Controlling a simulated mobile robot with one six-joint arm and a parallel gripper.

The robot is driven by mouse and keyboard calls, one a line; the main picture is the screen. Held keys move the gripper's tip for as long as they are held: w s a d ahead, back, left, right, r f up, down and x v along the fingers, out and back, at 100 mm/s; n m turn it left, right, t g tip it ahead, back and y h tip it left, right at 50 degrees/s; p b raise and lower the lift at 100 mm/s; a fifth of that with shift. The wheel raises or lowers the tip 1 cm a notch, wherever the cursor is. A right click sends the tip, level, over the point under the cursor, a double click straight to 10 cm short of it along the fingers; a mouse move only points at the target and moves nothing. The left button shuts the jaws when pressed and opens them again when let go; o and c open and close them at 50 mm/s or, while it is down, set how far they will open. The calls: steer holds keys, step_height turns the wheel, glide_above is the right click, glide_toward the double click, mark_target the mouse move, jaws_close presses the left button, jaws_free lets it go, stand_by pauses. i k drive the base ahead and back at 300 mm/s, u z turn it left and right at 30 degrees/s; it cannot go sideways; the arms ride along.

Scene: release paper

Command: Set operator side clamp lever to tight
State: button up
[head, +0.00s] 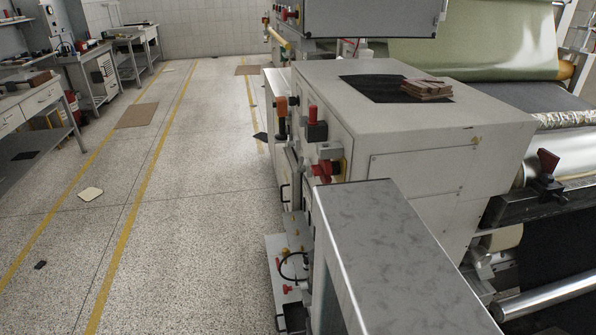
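A red-handled lever (547,162) stands upright, slightly tilted, on a dark clamp bar (530,202) beside the silver roll at the right. Other levers are on the left face of the grey machine cabinet: a red-topped one (317,122), an orange-topped one (282,108) and a red knob (326,170). No label is readable, so I cannot tell which is the operator side clamp lever, or whether any is set tight. My gripper is not in view.
A grey metal beam (390,255) fills the lower middle foreground. The cabinet top (450,130) bears a black mat and stacked brown pieces (426,88). A shiny roller (545,297) is at lower right.

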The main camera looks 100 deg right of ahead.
mark_target(300, 168)
steer(key=z, duration=0.05)
steer(key=i, duration=1.15)
steer(key=z, duration=3.3)
steer(key=i, duration=0.1)
steer(key=u, duration=2.7)
steer(key=k, duration=0.15)
steer(key=z, duration=3)
